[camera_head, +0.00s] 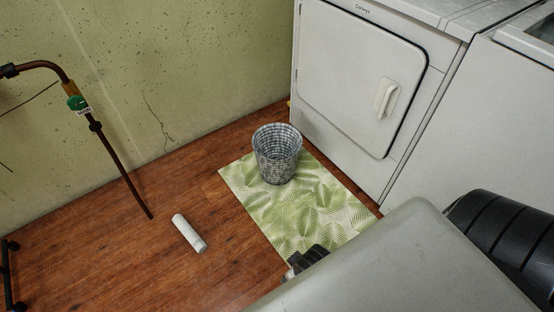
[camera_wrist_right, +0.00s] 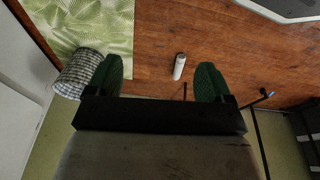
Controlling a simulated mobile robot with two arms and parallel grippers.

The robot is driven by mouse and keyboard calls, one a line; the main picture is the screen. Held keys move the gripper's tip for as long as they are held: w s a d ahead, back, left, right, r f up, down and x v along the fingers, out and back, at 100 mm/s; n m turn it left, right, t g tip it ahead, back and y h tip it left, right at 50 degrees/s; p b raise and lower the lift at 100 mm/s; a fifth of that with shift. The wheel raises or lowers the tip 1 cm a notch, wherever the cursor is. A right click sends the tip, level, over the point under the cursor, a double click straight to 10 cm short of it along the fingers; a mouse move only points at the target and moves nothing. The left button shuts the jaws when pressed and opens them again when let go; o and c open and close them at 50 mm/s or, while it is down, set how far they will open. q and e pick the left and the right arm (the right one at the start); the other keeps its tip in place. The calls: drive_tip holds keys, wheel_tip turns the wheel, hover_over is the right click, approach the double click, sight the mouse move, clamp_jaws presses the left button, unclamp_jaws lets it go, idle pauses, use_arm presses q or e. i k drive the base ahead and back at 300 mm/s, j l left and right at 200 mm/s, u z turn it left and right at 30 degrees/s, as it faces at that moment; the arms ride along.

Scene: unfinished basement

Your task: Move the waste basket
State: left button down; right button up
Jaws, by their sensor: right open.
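The waste basket (camera_head: 277,155) is a grey woven, round, open-topped basket. It stands upright on the far end of a green leaf-patterned mat (camera_head: 318,222). In the right wrist view the basket (camera_wrist_right: 76,76) is at the left, just beyond the left finger, partly covered by it. My right gripper (camera_wrist_right: 160,66) is open, with its two green-padded fingers wide apart and nothing between them but floor and a white cylinder lying farther off. In the head view my right arm covers the mat's near end. My left gripper is not in view.
A white cylinder (camera_head: 189,233) lies on the wooden floor left of the mat. A white dryer (camera_head: 365,75) stands close behind and right of the basket. A rusty pipe with a green valve (camera_head: 77,102) runs along the left wall. Floor between pipe and mat is otherwise clear.

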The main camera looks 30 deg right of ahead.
sight(271, 141)
drive_tip(key=z, duration=1.4)
drive_tip(key=i+j+z, duration=0.2)
drive_tip(key=i+j, duration=0.2)
drive_tip(key=i, duration=0.3)
drive_tip(key=i+j, duration=0.2)
drive_tip(key=i, duration=0.35)
